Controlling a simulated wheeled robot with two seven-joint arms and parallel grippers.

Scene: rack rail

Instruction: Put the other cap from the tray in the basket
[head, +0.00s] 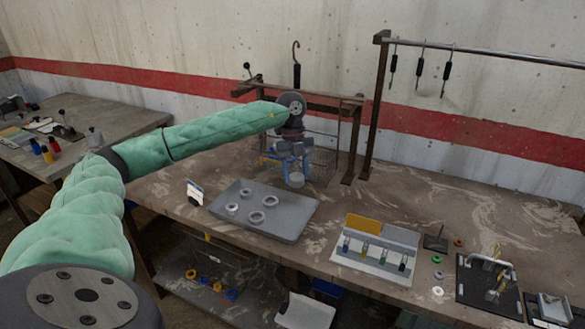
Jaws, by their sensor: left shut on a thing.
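My left gripper (294,164) reaches in from the left and is shut on a small light-grey round piece, which looks like a cap (295,181). It is beyond the far right corner of the grey tray (293,228), in front of the wooden rack. The tray lies flat on the bench and bears several pale ring-shaped pieces. I cannot tell whether these are caps or sockets. A thin wire frame, perhaps the basket (324,162), shows behind the gripper and is partly hidden by it. My right gripper is not in view.
A wooden rack (340,97) stands behind the gripper, and a metal rail with hanging hooks (478,52) is at the right. A pale holder with a yellow panel (375,259) stands right of the tray. A small white card (194,191) stands left of it. Bench behind the holder is clear.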

